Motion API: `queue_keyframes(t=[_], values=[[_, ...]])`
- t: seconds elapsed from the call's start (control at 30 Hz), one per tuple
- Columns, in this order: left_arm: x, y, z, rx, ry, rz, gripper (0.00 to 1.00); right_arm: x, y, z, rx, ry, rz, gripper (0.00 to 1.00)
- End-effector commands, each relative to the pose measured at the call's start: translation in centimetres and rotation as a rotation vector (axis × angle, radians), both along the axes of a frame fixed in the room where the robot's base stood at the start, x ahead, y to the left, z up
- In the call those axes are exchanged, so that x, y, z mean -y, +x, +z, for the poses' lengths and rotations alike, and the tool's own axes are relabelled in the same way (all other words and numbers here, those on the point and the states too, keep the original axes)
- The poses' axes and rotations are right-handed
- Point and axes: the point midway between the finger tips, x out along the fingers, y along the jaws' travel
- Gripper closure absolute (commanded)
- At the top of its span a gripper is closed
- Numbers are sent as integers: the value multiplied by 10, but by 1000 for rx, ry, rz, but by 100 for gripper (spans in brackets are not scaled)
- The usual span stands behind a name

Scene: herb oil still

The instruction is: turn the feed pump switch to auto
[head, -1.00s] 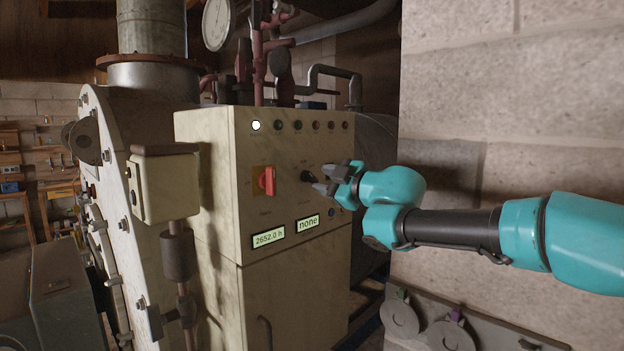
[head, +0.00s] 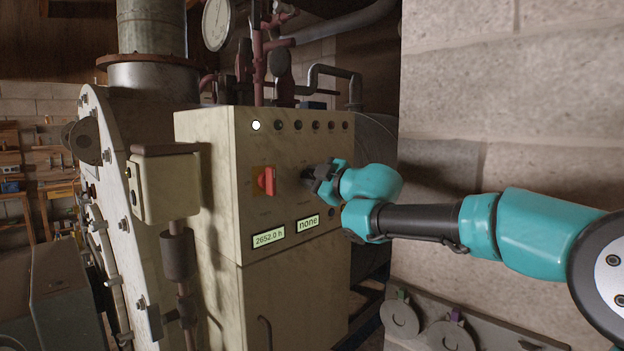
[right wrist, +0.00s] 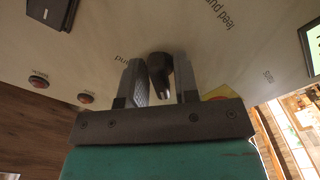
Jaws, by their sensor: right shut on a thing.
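The feed pump switch is a small black knob (head: 305,174) on the front of the cream control cabinet (head: 282,240). It sits to the right of a red rotary switch. In the right wrist view the knob (right wrist: 160,70) stands between the two grey fingers, near printed labels reading "feed pump". My right gripper (head: 313,178) is at the panel, its jaws shut on the knob and partly hiding it in the head view. The knob's setting cannot be read. My left gripper is not in view.
The red switch (head: 266,181) is close left of my right gripper. Two lit displays (head: 268,237) sit below, and a row of lamps (head: 297,125) runs above, the leftmost lit. A block wall (head: 510,110) stands to the right, behind my right arm.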

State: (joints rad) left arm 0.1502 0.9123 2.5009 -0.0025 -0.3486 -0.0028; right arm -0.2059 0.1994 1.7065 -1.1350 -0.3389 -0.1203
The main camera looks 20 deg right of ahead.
Motion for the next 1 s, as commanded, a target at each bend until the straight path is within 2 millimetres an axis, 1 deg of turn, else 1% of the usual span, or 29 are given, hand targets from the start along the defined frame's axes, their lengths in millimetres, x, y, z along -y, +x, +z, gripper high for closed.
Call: queue_keyframes(t=[0.03,0.07,0.33,0.53,0.77,1.0], values=[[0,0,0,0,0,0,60,0,0,0,0,0,0,93],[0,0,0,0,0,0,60,0,0,0,0,0,0,95],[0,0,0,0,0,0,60,0,0,0,-9,15,0,95],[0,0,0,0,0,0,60,0,0,0,-44,72,0,95],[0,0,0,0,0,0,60,0,0,0,-120,198,0,95],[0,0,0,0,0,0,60,0,0,-1,-228,377,0,95]])
